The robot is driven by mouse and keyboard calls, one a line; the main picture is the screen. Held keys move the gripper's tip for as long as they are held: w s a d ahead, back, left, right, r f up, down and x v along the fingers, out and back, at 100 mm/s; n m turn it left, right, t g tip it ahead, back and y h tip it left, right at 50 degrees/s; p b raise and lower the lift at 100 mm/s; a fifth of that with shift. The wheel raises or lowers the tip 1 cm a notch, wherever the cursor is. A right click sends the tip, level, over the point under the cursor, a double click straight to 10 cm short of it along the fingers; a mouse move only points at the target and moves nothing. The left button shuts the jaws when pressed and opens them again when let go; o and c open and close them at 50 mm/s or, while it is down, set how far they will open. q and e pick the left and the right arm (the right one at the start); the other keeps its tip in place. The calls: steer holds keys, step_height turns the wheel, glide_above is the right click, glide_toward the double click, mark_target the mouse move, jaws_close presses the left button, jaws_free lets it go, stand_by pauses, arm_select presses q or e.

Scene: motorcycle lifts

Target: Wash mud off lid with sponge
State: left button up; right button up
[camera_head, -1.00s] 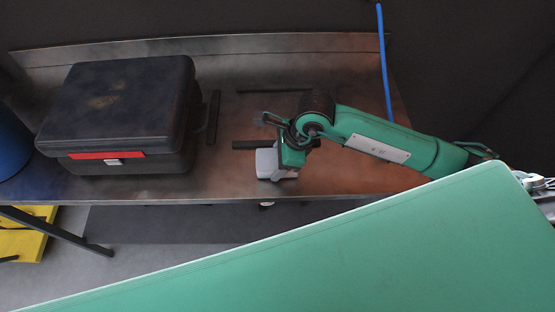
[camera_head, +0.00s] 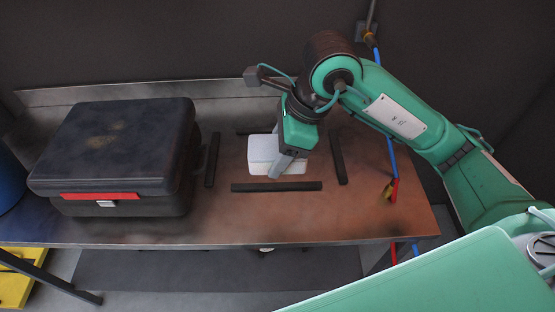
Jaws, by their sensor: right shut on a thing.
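A black case (camera_head: 117,160) with a red strip and a pale latch on its front stands closed at the left of the metal bench. Its lid (camera_head: 112,140) carries a brownish mud smear (camera_head: 108,134) near the middle. A white block, seemingly the sponge (camera_head: 263,151), is at the bench's centre among black strips. My right gripper (camera_head: 282,166) points down at the sponge's right side and is shut on it. The fingertips are partly hidden, and I cannot tell if the sponge touches the bench. My left gripper is out of view.
Black strips (camera_head: 277,187) frame the sponge's spot on the metal bench (camera_head: 380,222). A blue hose (camera_head: 386,118) with a red and yellow end hangs at the right. A blue drum (camera_head: 8,182) stands at the far left. The bench's front right is clear.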

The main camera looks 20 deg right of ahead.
steer(key=shift+r, duration=0.15)
steer(key=o, duration=0.4)
steer(key=shift+c, duration=1.3)
